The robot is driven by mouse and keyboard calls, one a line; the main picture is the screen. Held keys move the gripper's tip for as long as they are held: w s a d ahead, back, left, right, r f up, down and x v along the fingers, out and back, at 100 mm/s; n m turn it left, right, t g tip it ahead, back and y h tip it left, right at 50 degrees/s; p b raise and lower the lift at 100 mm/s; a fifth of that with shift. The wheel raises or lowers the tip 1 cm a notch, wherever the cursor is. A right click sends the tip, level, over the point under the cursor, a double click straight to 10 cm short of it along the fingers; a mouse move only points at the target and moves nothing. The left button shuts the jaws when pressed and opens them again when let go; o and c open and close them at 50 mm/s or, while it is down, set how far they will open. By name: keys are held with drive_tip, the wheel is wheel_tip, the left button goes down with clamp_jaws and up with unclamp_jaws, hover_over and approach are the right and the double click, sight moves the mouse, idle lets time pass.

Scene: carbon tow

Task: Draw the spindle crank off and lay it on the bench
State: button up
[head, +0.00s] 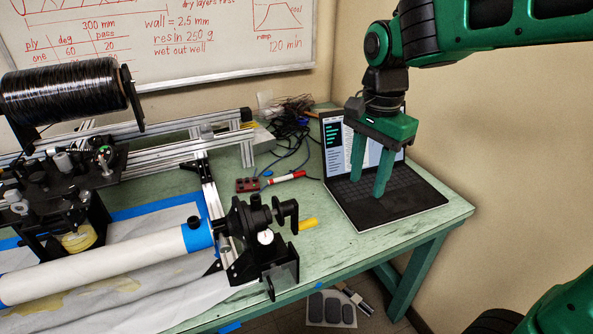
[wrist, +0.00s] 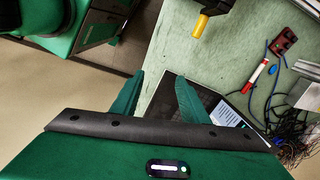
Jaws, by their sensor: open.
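The spindle crank (head: 287,216) is a black arm with a yellow handle grip, on the right end of the black spindle head (head: 255,220) in the head view. The grip points right, over the bench (head: 318,262). In the wrist view the crank's yellow handle (wrist: 200,26) shows at the top, its black part cut by the frame edge. My green gripper (head: 368,181) is open and empty. It hangs above the laptop, to the right of the crank and apart from it. In the wrist view my gripper's fingers (wrist: 159,79) are spread with nothing between them.
The open laptop (head: 405,203) lies below my gripper. A red marker (head: 285,178), a small red block (head: 248,184) and tangled cables (head: 290,112) lie behind the crank. A white tube (head: 105,267) runs left from the spindle. Green bench surface is bare right of the crank.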

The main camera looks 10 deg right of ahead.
sight(296, 209)
drive_tip(key=a+m, duration=0.1)
drive_tip(key=a, duration=0.3)
drive_tip(key=w+a, duration=0.1)
drive_tip(key=a, duration=0.4)
drive_tip(key=w+a+m, duration=0.1)
drive_tip(key=a, duration=0.4)
drive_tip(key=shift+a+r+m, duration=0.25)
drive_tip(key=shift+r+m, duration=0.05)
wheel_tip(296, 209, down, 11)
drive_tip(key=shift+w+r, duration=0.1)
drive_tip(key=shift+r, duration=0.1)
clamp_jaws()
drive_tip(key=c, duration=0.9)
unclamp_jaws()
drive_tip(key=shift+r, duration=0.1)
